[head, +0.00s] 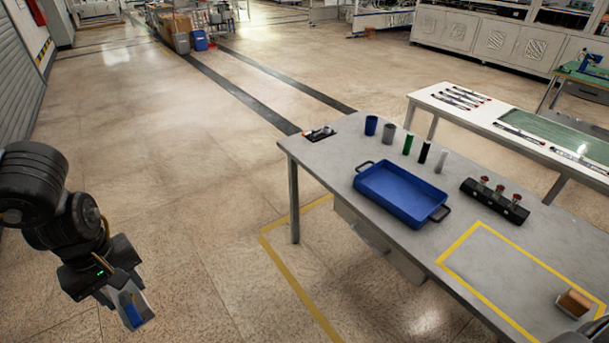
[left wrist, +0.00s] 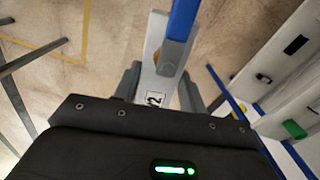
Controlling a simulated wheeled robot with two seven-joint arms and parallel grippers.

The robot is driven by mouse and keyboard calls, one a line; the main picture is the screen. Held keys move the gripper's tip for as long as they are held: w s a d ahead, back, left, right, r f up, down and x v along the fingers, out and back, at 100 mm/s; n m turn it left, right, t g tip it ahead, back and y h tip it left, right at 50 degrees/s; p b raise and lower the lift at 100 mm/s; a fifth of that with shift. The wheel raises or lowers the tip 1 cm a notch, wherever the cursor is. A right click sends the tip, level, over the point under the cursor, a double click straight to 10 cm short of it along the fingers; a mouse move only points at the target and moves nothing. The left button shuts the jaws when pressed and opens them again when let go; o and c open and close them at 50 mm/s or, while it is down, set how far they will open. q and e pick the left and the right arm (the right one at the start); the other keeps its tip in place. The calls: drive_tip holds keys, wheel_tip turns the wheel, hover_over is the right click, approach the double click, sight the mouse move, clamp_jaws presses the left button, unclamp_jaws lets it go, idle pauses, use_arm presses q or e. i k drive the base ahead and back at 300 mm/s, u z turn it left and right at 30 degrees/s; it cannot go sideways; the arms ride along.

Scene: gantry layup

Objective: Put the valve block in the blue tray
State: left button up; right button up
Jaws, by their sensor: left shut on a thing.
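The valve block is a black bar with several red-topped valves (head: 494,200), lying on the grey table to the right of the blue tray. The blue tray (head: 378,208) is a shallow rectangular pan with dark handles at its ends, and it looks empty. My left gripper (head: 128,305) is at the lower left, over the floor and well away from the table. It is shut on a white and blue piece (left wrist: 157,45) bearing a "2" label, which shows between the fingers in the left wrist view. A dark part at the lower right corner may be my right gripper; its fingers are not clear.
Blue and grey cups (head: 371,125), with green, black and white cylinders, stand behind the tray. A second table (head: 480,118) stands behind. Floor between arm and table is clear.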

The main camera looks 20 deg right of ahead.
sight(394, 188)
drive_tip(key=i, duration=1.8)
drive_tip(key=z, duration=3.65)
